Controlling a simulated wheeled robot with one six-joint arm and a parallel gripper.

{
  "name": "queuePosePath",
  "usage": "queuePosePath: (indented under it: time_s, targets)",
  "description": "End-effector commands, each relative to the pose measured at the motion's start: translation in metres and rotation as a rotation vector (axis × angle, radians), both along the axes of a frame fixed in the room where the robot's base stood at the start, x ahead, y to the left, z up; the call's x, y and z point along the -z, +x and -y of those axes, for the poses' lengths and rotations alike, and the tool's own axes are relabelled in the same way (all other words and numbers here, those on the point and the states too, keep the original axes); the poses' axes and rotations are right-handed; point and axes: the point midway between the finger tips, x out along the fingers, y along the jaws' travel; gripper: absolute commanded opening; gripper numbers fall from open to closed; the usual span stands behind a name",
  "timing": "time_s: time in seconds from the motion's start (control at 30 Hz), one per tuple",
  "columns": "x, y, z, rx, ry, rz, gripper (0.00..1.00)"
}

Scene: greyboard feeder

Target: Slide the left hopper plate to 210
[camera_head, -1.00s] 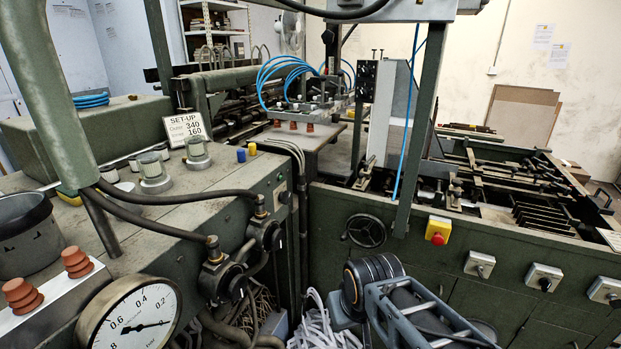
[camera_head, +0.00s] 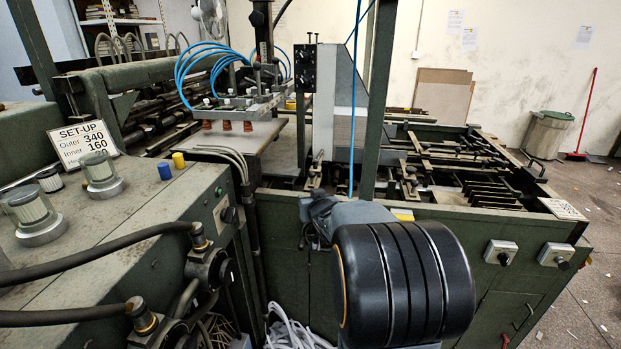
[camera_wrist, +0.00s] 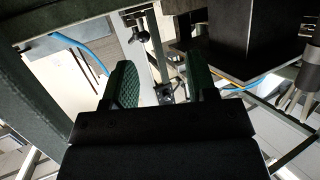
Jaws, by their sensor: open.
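A tall grey upright plate (camera_head: 324,105) stands at the feeder's hopper, behind the green post, with a dark block with knobs (camera_head: 305,68) at its left. I cannot tell for sure that it is the left hopper plate, and no scale reading of 210 is legible. In the wrist view my gripper (camera_wrist: 162,82) is open, its two green textured fingers apart with nothing held between them. A thin metal bar (camera_wrist: 160,55) shows beyond the gap; touching cannot be told. In the head view my arm hides the machine front, and the gripper's fingers are not clear.
A green post (camera_head: 376,100) and a blue hose (camera_head: 355,100) stand before the hopper. A set-up card (camera_head: 85,142) reads Outer 340, Inner 160. Black hoses (camera_head: 95,262) cross the left cabinet. A dark box (camera_wrist: 245,45) is close to the right finger.

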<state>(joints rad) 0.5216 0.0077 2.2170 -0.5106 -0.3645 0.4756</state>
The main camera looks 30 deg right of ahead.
Motion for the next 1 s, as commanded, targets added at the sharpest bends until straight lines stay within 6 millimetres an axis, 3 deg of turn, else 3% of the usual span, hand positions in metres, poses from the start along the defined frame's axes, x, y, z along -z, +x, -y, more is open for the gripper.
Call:
queuePosePath:
  time_s: [0.03,0.1,0.27,0.57,1.0]
  targets:
    - [0.006,0.005,0.020,-0.006,0.004,0.062,0.52]
    - [0.006,0.010,0.038,-0.033,0.010,0.149,0.52]
    - [0.009,0.012,0.062,-0.093,0.033,0.279,0.52]
    - [0.009,0.024,0.075,-0.139,0.052,0.351,0.52]
    - [0.009,0.104,0.088,-0.140,0.052,0.351,0.52]
